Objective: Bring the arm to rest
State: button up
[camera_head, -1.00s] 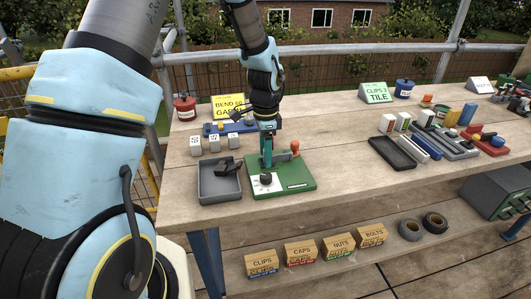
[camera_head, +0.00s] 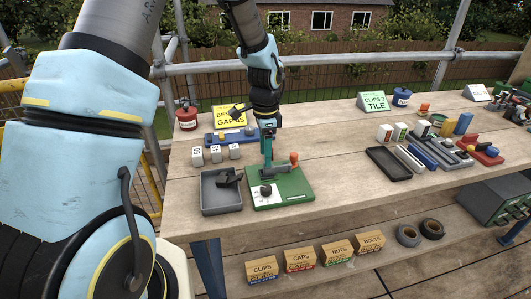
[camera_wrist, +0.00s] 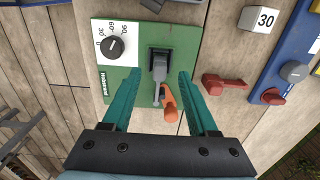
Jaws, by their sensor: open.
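My arm reaches from the left over the workbench. My gripper (camera_head: 267,155) points down over the green bending device (camera_head: 292,188), which has a dial (camera_head: 265,190) and an orange-knobbed lever (camera_head: 293,158). In the wrist view my gripper (camera_wrist: 155,85) has its teal fingers spread wide apart. The grey lever with its orange knob (camera_wrist: 171,112) lies between the fingers, and nothing is gripped. Whether a finger touches the device cannot be told.
A grey tray (camera_head: 221,206) stands left of the device. White numbered blocks (camera_head: 215,154) and a blue fixture (camera_head: 222,138) lie behind. A black tray (camera_head: 388,166) and several coloured parts stand to the right. Bare bench lies between.

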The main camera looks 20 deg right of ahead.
jog(key=shift+r+p, duration=0.7)
jog(key=shift+r, duration=0.45)
jog(key=s+a+r+n, duration=0.2)
jog(key=a+n, duration=0.4)
jog(key=a, duration=0.3)
jog(key=s+a+r+n+t, duration=0.1)
jog(key=a+r+n, duration=0.3)
jog(key=a, duration=0.5)
jog(key=s+a+r+n, duration=0.4)
jog(key=a+n, duration=0.4)
jog(key=a, duration=0.2)
jog(key=shift+t, duration=0.3)
